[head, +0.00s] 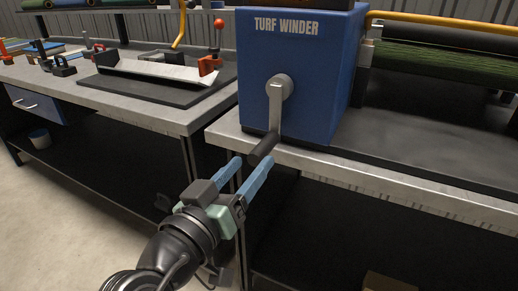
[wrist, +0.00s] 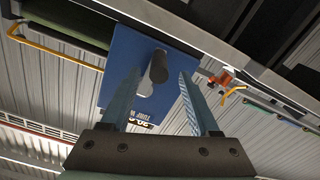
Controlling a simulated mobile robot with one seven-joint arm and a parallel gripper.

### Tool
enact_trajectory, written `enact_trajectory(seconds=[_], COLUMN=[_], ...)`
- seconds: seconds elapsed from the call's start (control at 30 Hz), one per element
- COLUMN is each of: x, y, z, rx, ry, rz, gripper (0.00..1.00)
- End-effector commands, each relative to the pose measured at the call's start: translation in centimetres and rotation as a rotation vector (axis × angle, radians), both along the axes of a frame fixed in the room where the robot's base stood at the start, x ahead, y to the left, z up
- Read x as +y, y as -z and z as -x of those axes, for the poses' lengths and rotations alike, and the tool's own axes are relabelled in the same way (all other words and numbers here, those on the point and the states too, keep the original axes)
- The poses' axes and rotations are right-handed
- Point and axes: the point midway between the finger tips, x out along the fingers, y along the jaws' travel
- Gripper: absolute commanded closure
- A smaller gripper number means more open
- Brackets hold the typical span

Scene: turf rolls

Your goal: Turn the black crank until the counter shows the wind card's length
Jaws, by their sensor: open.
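The blue turf winder (head: 300,75) stands on the right bench. Its crank has a grey arm (head: 275,115) hanging down from a round hub, with a black handle (head: 263,149) at the lower end pointing out from the front. My gripper (head: 253,159) is open just in front of the handle. In the wrist view the black handle (wrist: 158,68) appears between my two blue fingers (wrist: 155,85), with visible gaps on both sides. White marks show at the winder's edge there, too small to read as a counter. I cannot make out a wind card.
Green turf rolls and an orange bar (head: 440,23) lie to the right of the winder. The left bench (head: 150,112) holds a black mat (head: 165,92) with a white tray and a red-knobbed lever (head: 218,25).

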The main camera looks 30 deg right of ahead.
Motion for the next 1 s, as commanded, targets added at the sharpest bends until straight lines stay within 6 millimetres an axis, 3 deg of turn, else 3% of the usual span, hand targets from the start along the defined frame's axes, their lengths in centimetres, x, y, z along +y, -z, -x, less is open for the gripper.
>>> enact_trajectory(seconds=[0.2,0.4,1.0], x=[3.7,5.3,5.6], y=[-0.1,-0.1,-0.3], z=[2.8,4.1,4.1], rx=[0.000,0.000,-0.007], ry=[-0.004,-0.001,-0.013], rz=[0.000,0.000,-0.006], gripper=[0.38,0.38,0.38])
